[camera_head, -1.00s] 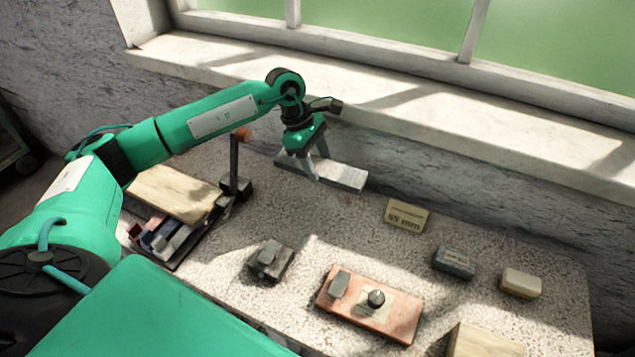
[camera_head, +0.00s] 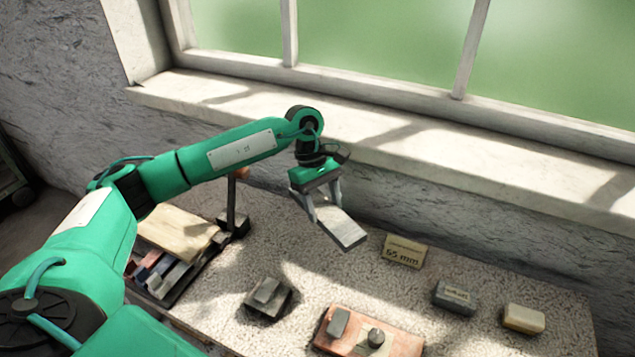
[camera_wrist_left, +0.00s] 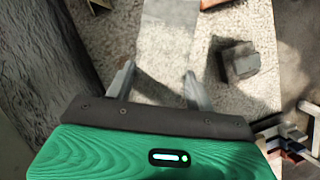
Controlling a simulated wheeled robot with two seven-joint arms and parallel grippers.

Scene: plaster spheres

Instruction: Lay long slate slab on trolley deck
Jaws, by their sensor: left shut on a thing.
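The long slate slab (camera_head: 340,228) is a flat grey bar. My left gripper (camera_head: 323,206) is shut on it, one finger on each side. The slab points towards the front right and appears held above the bench. In the left wrist view the slab (camera_wrist_left: 166,45) runs away from between the fingers of the left gripper (camera_wrist_left: 159,72). A dark wheeled frame (camera_head: 12,178), perhaps the trolley, shows only partly at the far left edge, and I cannot make out its deck. My right gripper is not in view.
The speckled bench (camera_head: 300,268) carries a "55 mm" card (camera_head: 404,251), a small grey block (camera_head: 267,297), a reddish plate (camera_head: 385,345), two blocks (camera_head: 455,298) (camera_head: 524,319) and a wooden board (camera_head: 178,232). A dark post (camera_head: 232,205) stands near my forearm. The window sill (camera_head: 400,150) runs behind.

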